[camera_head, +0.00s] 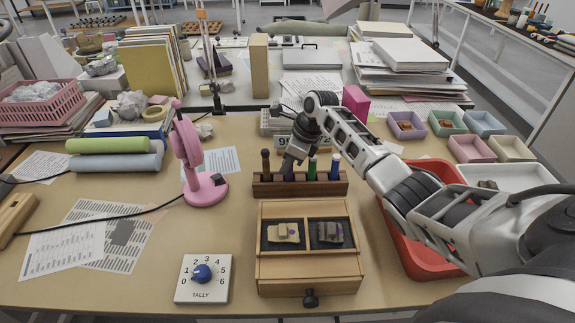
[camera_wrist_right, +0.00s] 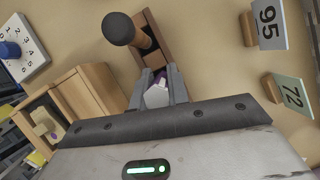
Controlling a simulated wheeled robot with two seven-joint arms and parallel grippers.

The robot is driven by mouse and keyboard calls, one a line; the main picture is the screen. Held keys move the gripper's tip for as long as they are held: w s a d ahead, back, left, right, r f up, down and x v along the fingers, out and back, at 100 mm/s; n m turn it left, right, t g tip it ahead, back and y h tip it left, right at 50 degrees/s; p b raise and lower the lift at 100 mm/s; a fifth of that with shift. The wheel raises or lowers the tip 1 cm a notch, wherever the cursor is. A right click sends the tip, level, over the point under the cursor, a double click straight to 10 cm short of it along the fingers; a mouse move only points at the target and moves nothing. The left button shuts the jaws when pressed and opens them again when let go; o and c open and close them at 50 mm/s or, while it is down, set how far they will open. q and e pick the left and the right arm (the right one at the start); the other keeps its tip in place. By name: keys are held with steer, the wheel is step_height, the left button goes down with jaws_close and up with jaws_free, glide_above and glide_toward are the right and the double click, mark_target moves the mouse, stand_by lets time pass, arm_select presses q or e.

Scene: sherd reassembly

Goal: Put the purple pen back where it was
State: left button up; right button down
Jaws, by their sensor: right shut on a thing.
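My right gripper (camera_head: 289,168) points down at the wooden pen rack (camera_head: 300,188), between a brown pen (camera_head: 266,164) and a green pen (camera_head: 311,168). A blue pen (camera_head: 334,167) stands at the rack's right end. In the right wrist view the gripper (camera_wrist_right: 157,92) is shut on the purple pen (camera_wrist_right: 159,80), of which a purple and pale part shows between the fingers. The rack (camera_wrist_right: 152,40) lies just beyond them, with a dark pen top (camera_wrist_right: 118,29) beside. The purple pen's lower end is hidden, so I cannot tell how deep it sits. My left gripper is out of view.
A wooden box (camera_head: 310,268) with sherds in two compartments stands in front of the rack. A pink lamp (camera_head: 203,188) is to the left, a tally dial (camera_head: 203,278) front left, and a red tray (camera_head: 425,256) right, under my arm. Number cards stand behind the rack.

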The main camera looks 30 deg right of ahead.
steer(key=shift+f, duration=0.4)
steer(key=shift+f, duration=0.1)
steer(key=shift+f, duration=0.35)
steer(key=c, duration=1.3)
jaws_free()
steer(key=shift+c, duration=0.2)
steer(key=shift+r, duration=0.15)
steer(key=p+v, duration=0.1)
steer(key=v, duration=1.1)
steer(key=shift+r, duration=0.35)
steer(key=shift+s+f, duration=0.1)
